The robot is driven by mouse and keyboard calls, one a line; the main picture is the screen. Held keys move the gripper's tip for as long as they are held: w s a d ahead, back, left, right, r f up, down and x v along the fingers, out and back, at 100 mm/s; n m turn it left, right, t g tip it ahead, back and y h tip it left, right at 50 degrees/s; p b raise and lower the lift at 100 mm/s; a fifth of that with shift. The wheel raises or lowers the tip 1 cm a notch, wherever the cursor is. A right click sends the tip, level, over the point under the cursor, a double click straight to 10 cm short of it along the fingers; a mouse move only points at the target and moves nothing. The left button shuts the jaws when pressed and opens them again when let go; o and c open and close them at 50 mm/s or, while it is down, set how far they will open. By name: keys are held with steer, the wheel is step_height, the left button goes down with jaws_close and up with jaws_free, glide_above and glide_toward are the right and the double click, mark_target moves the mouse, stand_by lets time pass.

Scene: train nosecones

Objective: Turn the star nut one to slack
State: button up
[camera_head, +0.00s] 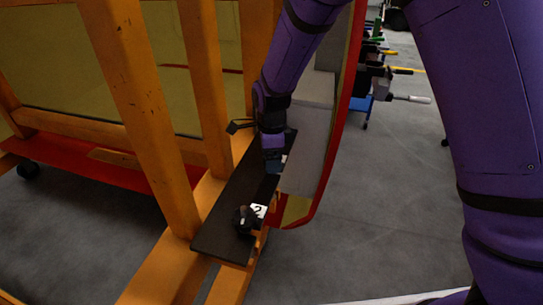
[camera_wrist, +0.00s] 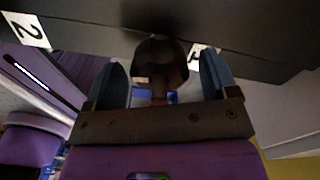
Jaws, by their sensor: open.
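A dark star nut (camera_wrist: 160,62) shows in the wrist view between the two blue-grey fingers of my gripper (camera_wrist: 163,76). The gripper is open, with one finger on each side of the nut; I cannot tell whether they touch it. A white label (camera_wrist: 206,58) beside this nut is mostly hidden by the right finger, so its number is unreadable. In the head view my gripper (camera_head: 274,166) is at the far part of the black plate (camera_head: 225,215) and hides this nut. A second black star nut (camera_head: 243,218) stands near the plate's close end, beside a label 2 (camera_head: 259,210).
Orange frame posts (camera_head: 150,110) rise close to the left of the plate. A red-edged grey panel (camera_head: 310,140) stands right of it. A rack with tools (camera_head: 380,75) is at the back right. The grey floor at right is open.

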steer(key=shift+f, duration=0.1)
steer(key=c, duration=0.9)
steer(key=shift+c, duration=0.2)
